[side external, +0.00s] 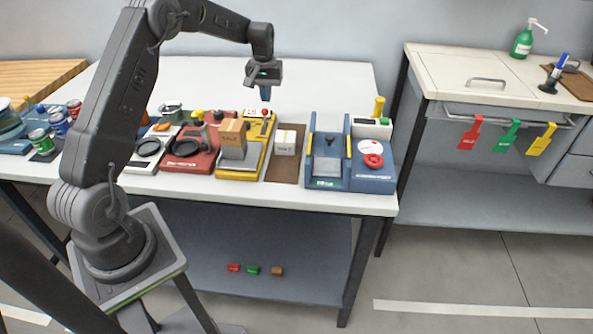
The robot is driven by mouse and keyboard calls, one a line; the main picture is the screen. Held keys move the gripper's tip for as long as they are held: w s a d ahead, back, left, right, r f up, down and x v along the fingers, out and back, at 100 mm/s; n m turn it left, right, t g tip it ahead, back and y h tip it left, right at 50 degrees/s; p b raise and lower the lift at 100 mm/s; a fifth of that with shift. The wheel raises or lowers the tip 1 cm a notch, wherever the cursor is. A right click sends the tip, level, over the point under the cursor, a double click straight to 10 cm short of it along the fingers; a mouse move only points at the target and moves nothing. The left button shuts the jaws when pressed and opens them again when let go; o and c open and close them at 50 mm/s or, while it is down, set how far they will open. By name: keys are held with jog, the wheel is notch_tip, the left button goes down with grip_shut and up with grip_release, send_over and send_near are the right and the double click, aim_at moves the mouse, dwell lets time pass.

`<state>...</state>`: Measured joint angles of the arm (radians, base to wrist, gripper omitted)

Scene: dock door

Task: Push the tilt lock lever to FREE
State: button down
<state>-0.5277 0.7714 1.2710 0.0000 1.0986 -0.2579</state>
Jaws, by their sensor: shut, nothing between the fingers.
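My gripper (265,94) is shut and empty. It points down in the air above the back part of the table, apart from the devices. Just below it in the picture is a small red knob (265,112) at the back of a yellow unit (259,135). I cannot tell whether this knob is the tilt lock lever. A yellow-topped post (379,106) stands behind the blue device (372,178) at the right. No lettering reading FREE is legible at this size, so I cannot tell the lever's position.
Brown boxes (233,138) stand on the yellow unit, and a white box (285,142) on a brown mat (291,170). A red unit (188,151) and several cans crowd the left. The table's back (325,82) is clear. A side bench (450,72) stands right.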

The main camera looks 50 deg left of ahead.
aim_at(265, 109)
jog(key=shift+f, duration=1.75)
jog(key=shift+s+d, duration=0.15)
jog(key=shift+d, duration=0.05)
jog(key=shift+s+d, duration=0.85)
jog(key=shift+w+a, duration=0.1)
jog(key=shift+a, duration=0.05)
jog(key=shift+w+a+r, duration=0.1)
jog(key=shift+w+a, duration=0.05)
jog(key=shift+w, duration=0.05)
jog(key=shift+r, duration=3.95)
